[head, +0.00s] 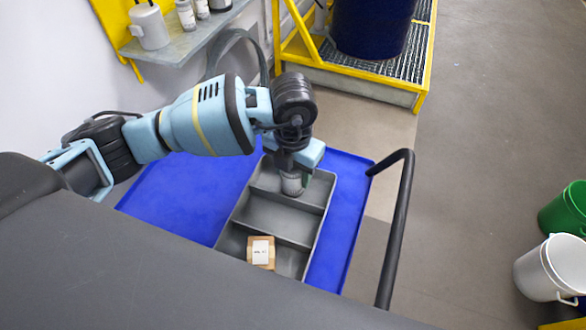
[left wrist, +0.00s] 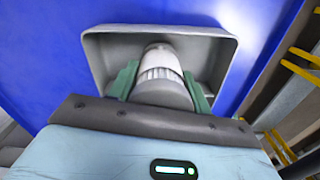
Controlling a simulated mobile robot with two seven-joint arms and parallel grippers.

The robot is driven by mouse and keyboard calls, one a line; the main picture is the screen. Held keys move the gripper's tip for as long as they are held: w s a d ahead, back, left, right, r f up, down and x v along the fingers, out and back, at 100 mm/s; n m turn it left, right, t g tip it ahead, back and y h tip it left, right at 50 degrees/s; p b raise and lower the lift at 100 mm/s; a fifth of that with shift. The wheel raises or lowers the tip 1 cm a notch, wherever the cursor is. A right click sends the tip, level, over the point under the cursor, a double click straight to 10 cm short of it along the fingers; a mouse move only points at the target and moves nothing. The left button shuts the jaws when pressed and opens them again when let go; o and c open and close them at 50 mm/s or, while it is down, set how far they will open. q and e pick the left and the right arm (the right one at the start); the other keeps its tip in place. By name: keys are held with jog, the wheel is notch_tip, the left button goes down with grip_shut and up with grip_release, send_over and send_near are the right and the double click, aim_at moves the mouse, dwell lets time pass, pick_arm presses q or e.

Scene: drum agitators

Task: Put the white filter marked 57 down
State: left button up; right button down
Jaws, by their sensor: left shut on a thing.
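The white filter (head: 292,184) is a small ribbed cylinder under my left gripper (head: 291,172) in the head view. It also shows in the left wrist view (left wrist: 161,66), upright between the two green fingers of my left gripper (left wrist: 160,84). The gripper is shut on it. The filter is over or in the far compartment of the grey divided tray (head: 233,220); I cannot tell whether it touches the tray floor. The tray wall also shows in the left wrist view (left wrist: 95,60). The number on the filter is not readable. My right gripper is not in view.
A brown box with a white label (head: 261,252) lies in the near compartment. The middle compartment is empty. The tray stands on a blue surface (head: 190,190) with a black handle rail (head: 400,200) at its right. A grey shelf (head: 185,45) with containers is behind.

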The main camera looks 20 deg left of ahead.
pick_arm(q)
jog(key=shift+f, duration=0.2)
jog(key=o, duration=1)
notch_tip(320, 180, up, 12)
jog(key=shift+r+p, duration=0.25)
jog(key=shift+p, duration=0.05)
